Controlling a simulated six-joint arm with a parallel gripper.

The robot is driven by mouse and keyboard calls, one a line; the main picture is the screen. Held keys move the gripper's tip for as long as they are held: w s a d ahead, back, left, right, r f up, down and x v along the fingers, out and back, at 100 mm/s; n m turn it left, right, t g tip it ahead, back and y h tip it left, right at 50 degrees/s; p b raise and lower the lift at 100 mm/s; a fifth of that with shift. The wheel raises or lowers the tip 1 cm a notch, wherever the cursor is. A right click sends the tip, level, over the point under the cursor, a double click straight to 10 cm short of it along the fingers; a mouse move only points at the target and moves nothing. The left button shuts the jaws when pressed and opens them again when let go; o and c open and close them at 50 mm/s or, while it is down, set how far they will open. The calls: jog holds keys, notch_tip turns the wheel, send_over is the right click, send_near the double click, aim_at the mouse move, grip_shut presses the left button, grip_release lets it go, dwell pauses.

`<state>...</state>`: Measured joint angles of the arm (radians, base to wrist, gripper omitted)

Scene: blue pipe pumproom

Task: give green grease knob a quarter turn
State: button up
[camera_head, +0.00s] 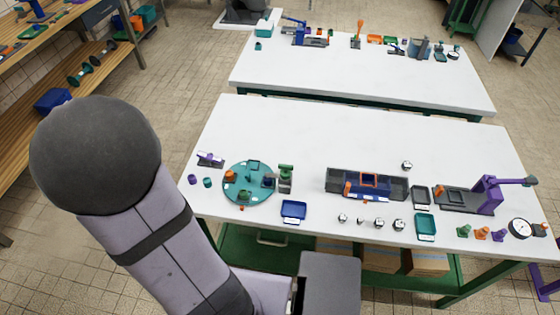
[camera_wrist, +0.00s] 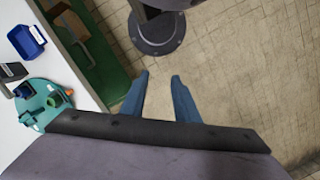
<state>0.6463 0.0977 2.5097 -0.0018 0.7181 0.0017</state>
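A small green knob (camera_head: 286,170) sits on top of a grey upright block, beside the right edge of the round teal turntable (camera_head: 231,192) on the near white table. It is small, and I cannot tell its turn angle. The grey block shows at the left edge of the wrist view, where the knob itself cannot be made out. My gripper (camera_wrist: 160,78) shows two blue fingers spread apart with nothing between them. It is over the tiled floor beside the table, away from the knob. The gripper is not seen in the head view.
A blue tray (camera_head: 293,211) stands close to the turntable. A dark fixture with a blue block (camera_head: 368,186) is further right, with several small round metal parts in front. A purple clamp (camera_head: 490,195) is at the right end. The table's back strip is mostly clear.

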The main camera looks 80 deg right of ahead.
jog(key=s+d+f+m, duration=0.2)
jog(key=s+d+m, duration=0.1)
jog(key=d, duration=0.5)
jog(key=s+d+f+m, duration=0.1)
jog(key=s+d+m, duration=0.15)
jog(key=d, duration=0.45)
jog(key=n+g+h, duration=0.1)
jog(key=n+g, duration=0.2)
jog(key=n, duration=1)
send_near(285, 165)
jog(key=shift+s+a+f+b, duration=0.1)
jog(key=shift+s+f+b, duration=0.1)
jog(key=shift+b, duration=0.1)
jog(key=shift+p+x, duration=1.15)
jog(key=shift+x, duration=2.55)
jog(key=shift+w, duration=0.1)
jog(key=shift+c, duration=0.7)
grip_shut()
